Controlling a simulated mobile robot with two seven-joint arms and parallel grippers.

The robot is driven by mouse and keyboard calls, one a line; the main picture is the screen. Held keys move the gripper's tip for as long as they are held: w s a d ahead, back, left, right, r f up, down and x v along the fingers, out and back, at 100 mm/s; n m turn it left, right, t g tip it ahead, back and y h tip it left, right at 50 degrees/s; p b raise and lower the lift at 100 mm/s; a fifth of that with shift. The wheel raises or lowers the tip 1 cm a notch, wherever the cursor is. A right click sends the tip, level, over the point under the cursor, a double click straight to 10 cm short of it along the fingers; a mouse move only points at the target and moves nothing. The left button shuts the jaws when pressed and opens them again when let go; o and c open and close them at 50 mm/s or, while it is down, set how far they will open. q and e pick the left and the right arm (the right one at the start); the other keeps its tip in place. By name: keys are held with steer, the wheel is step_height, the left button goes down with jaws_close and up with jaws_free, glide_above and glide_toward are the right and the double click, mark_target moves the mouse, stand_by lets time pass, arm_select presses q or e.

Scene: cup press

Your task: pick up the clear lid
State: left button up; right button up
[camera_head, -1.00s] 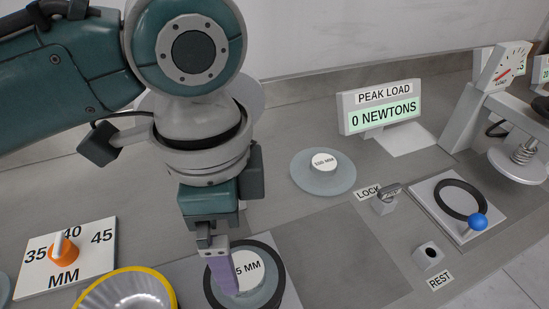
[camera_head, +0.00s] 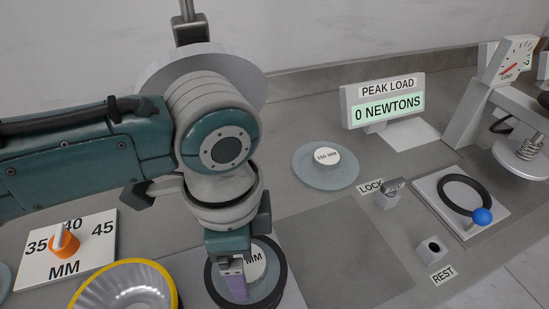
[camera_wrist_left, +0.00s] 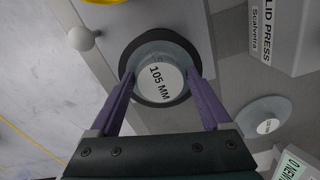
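A clear round lid (camera_wrist_left: 147,54) with a white "105 MM" label sits in a black ring in the left wrist view. It also shows in the head view (camera_head: 264,284), partly hidden by my gripper. My left gripper (camera_head: 237,297) points down over it. In the wrist view its purple fingers (camera_wrist_left: 161,80) are spread apart, one on each side of the lid; I cannot tell whether they touch it. A second clear disc (camera_head: 315,178) with a white label lies flat on the counter to the right. My right gripper is not in view.
A yellow-rimmed bowl (camera_head: 130,264) and an orange dial (camera_head: 66,244) stand left. A grey press plate (camera_head: 160,75) is behind my arm. The load display (camera_head: 360,92), lock switch (camera_head: 390,195) and blue-knobbed ring lever (camera_head: 482,217) are right. Counter between is clear.

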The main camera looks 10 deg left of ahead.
arm_select(q)
steer(key=c, duration=1)
steer(key=shift+o, duration=0.2)
step_height(320, 180, up, 20)
steer(key=p, duration=0.3)
steer(key=shift+r+p, duration=0.1)
steer(key=shift+p, duration=0.2)
steer(key=shift+r+p, duration=2.4)
steer(key=shift+p, duration=0.85)
